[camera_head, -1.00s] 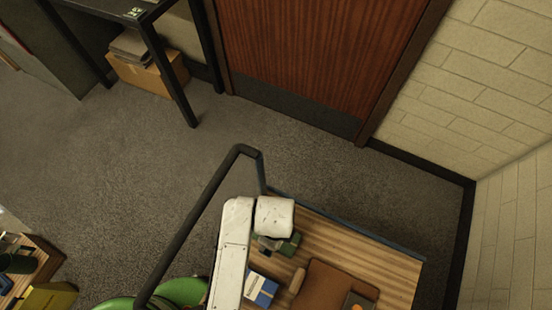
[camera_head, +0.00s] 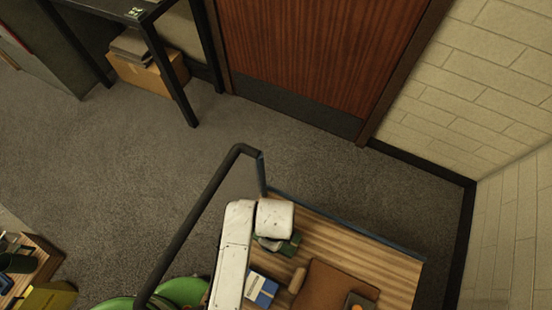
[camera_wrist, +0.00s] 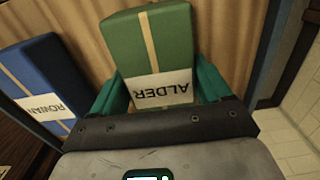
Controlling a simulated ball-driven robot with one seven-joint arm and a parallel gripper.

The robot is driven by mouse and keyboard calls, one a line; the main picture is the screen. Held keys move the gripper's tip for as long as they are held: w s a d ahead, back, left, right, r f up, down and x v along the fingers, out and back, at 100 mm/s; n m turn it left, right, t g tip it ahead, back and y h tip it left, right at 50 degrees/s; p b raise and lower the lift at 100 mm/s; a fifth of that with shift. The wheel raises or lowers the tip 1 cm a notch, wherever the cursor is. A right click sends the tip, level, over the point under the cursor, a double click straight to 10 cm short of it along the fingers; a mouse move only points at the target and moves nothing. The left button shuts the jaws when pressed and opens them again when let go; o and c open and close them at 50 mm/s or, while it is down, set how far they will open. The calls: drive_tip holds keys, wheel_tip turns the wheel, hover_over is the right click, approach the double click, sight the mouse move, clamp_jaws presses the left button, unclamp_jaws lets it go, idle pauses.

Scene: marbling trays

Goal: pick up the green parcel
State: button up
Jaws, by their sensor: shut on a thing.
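The green parcel (camera_wrist: 150,45) has a tan stripe and a white label reading ALDER, upside down in the wrist view. My gripper (camera_wrist: 161,84) is shut on it, with one green finger against each side. In the head view, my gripper (camera_head: 271,243) is above the wooden cart top, mostly under my white wrist. A bit of the green parcel (camera_head: 291,245) shows beside it. I cannot tell whether the parcel touches the surface beneath.
A blue parcel (camera_wrist: 42,72) labelled ROWAN lies left of the green one in the wrist view. On the cart top (camera_head: 350,249) are a blue-and-white box (camera_head: 261,287) and a brown pad (camera_head: 328,288). A black rail (camera_head: 205,210) runs along its left.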

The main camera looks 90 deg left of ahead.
drive_tip(key=shift+c, duration=1)
